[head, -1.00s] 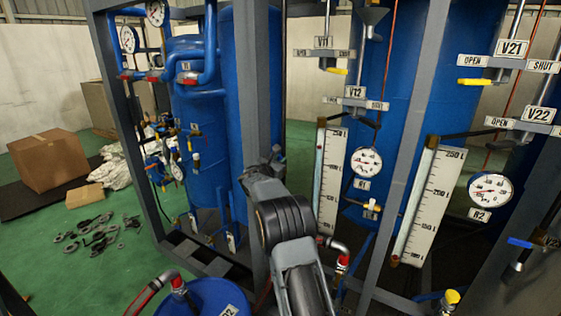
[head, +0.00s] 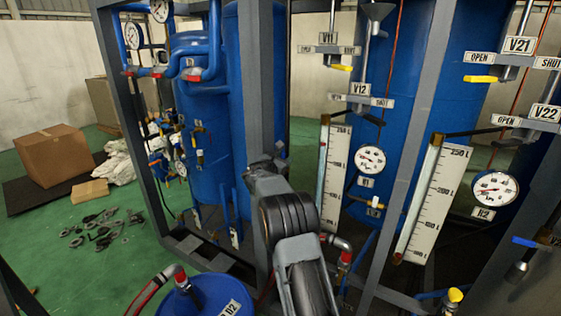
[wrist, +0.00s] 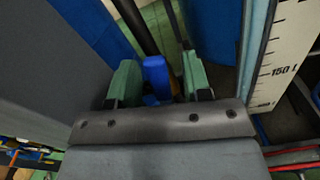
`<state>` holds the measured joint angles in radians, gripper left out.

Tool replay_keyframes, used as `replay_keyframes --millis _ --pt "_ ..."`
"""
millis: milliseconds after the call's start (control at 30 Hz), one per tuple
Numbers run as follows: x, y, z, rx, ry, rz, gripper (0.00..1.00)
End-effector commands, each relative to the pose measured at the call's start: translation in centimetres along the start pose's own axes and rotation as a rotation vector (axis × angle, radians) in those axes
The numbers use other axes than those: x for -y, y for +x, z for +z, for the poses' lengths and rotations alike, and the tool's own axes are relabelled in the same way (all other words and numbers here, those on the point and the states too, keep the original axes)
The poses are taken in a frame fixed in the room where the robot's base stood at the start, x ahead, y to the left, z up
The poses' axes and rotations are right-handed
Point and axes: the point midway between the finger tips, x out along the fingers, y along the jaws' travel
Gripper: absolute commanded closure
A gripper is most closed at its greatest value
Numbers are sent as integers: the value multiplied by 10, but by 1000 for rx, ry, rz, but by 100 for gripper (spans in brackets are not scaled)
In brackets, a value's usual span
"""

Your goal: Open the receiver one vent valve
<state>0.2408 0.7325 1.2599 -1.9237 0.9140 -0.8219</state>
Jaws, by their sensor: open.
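In the wrist view my gripper (wrist: 160,85) is open, with a green finger on each side. A blue block-like piece (wrist: 155,70) stands between the fingers; it may be a valve handle, but I cannot tell for sure or see whether a finger touches it. In the head view my arm hides the gripper and what it faces. Receiver one (head: 396,95) is a blue tank with the R1 gauge (head: 370,159) in front. Valve plates V11 (head: 328,39) and V12 (head: 361,90) are near it. I see no plate naming a receiver one vent valve.
Grey frame posts stand close to my arm, one behind it (head: 260,90). A level scale (head: 333,180) stands just right of it, also in the wrist view (wrist: 285,60). A blue drum (head: 205,298) is at bottom left. Open green floor (head: 110,260) lies left.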

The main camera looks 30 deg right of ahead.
Motion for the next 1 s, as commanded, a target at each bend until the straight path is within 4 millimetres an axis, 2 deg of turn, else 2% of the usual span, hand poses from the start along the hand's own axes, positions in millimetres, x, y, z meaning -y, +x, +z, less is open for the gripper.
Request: replay_keyframes --millis 167,500,700,1000 --pt "-1 -16 -1 0 1 2 55" --pt "0 -85 -1 0 1 4 55" --pt "0 -117 -1 -1 1 2 55" --pt "0 -137 0 -1 0 1 55"
